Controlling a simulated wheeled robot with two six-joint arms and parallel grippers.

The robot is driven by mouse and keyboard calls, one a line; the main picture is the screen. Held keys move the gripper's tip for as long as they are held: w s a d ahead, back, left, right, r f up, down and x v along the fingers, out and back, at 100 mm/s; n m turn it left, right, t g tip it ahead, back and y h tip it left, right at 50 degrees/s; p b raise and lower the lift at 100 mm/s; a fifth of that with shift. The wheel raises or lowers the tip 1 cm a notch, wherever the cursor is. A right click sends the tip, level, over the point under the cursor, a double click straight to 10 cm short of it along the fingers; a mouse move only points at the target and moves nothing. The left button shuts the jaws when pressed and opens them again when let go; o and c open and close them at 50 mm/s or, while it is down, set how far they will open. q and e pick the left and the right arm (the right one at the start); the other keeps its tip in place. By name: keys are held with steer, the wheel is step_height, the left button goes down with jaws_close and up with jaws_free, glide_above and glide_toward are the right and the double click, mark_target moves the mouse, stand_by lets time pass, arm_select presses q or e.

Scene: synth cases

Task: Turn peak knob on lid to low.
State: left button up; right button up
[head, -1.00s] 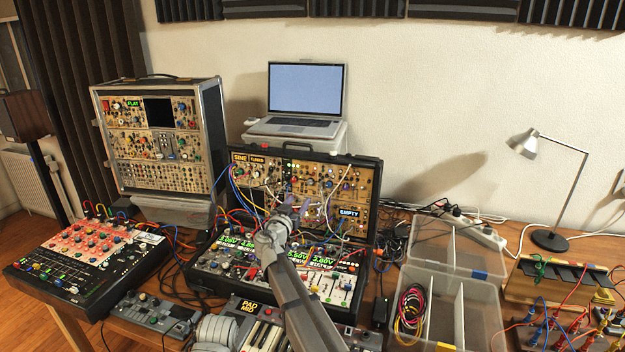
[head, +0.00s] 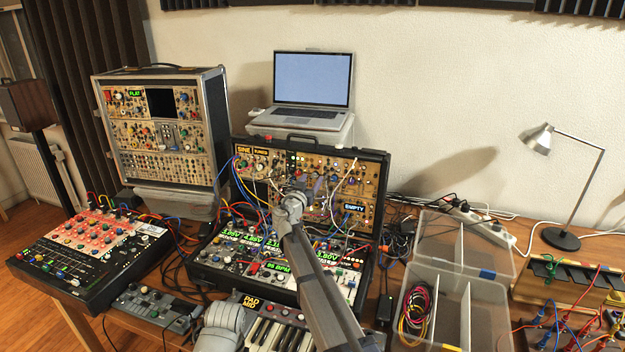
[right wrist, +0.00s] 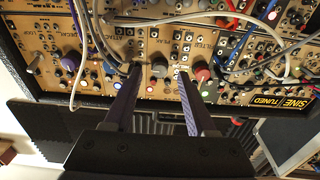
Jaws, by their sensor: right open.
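The open case's lid (head: 376,165) stands upright at the back of the desk, its gold panel full of knobs and patch cables. In the right wrist view the panel (right wrist: 120,45) appears turned over, with a white-topped knob (right wrist: 160,68) between my fingertips; its small label is hard to read, possibly PEAK. My right gripper (right wrist: 160,76) is open, one purple finger on each side of this knob; contact cannot be told. In the head view my right gripper (head: 300,190) is in front of the lid and hides that part of the panel. My left gripper is not in view.
Patch cables (right wrist: 235,15) hang close to the fingers. The case's lower half (head: 225,262), a small keyboard (head: 275,330) and clear bins (head: 462,255) crowd the desk.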

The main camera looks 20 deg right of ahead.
steer(key=shift+x, duration=0.95)
jaws_close()
